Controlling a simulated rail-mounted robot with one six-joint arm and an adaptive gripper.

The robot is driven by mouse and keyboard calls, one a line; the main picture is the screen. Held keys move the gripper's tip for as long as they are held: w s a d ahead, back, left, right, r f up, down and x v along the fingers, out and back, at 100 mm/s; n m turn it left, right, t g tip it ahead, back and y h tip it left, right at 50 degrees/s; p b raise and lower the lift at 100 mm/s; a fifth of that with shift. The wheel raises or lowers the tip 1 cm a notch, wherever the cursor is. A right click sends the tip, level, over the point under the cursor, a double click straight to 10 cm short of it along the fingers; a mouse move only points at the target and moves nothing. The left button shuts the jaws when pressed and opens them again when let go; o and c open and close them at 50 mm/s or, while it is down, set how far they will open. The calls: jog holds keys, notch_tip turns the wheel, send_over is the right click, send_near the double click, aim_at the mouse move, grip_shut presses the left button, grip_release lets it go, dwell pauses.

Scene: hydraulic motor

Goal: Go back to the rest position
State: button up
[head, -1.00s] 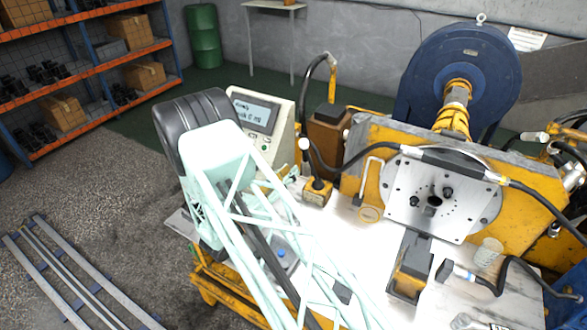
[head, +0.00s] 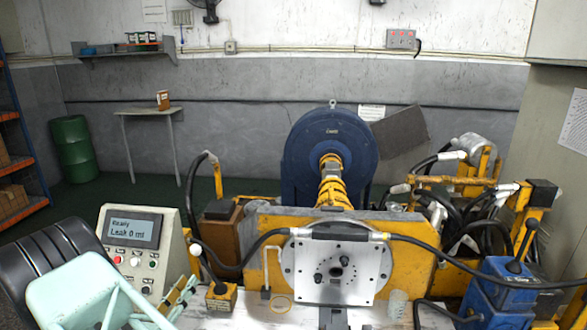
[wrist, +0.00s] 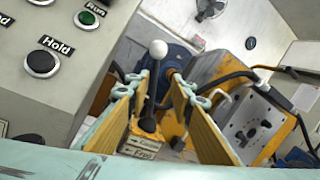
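My gripper (wrist: 157,88) shows in the wrist view with its two yellow-padded fingers apart and nothing held between them. Beyond the gap stands a lever with a white knob (wrist: 158,49) on a yellow base; I cannot tell how far it is from the fingertips. The control panel (head: 153,250) behind the arm reads "Ready" and "Leak 0 ml". The panel's Hold button (wrist: 41,64) is close at the upper left of the wrist view.
The yellow test bench carries a grey mounting plate (head: 357,283) with hoses, and a blue round motor housing (head: 314,155) is behind it. A blue box with a lever (head: 505,285) stands at the right. A small table (head: 150,111) and a green drum (head: 74,150) are at the back left.

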jog(key=w+d+r+m+g+h, duration=0.25)
jog(key=d+r, duration=0.25)
jog(key=d, duration=0.3)
jog(key=w+d+r+m+g+h, duration=0.1)
jog(key=d+r+m+g+h, duration=0.1)
jog(key=d+r+m, duration=0.45)
jog(key=w+d+r+g+h, duration=0.2)
jog(key=d+r+h, duration=0.15)
jog(key=d, duration=0.65)
jog(key=s+d+r+m+g, duration=0.3)
jog(key=d+r+m+g, duration=0.15)
jog(key=d, duration=0.65)
jog(key=s+d+r+m+g, duration=0.35)
jog(key=d+r, duration=0.25)
jog(key=d, duration=0.6)
jog(key=s+d+r+m+g+y, duration=0.2)
jog(key=s+d+r+m, duration=0.25)
jog(key=s+d, duration=0.4)
jog(key=s+d+r+m+g+y, duration=0.25)
jog(key=s+d+m, duration=0.25)
jog(key=s+d, duration=0.3)
jog(key=s+a+r+m+t+y, duration=0.2)
jog(key=s+m+y, duration=0.2)
jog(key=s, duration=0.8)
jog(key=s+a+r+m+t+y, duration=0.2)
jog(key=s+m, duration=0.5)
jog(key=s, duration=0.6)
jog(key=shift+a+r+y, duration=0.5)
jog(key=shift+r+y, duration=0.1)
jog(key=shift+y, duration=0.35)
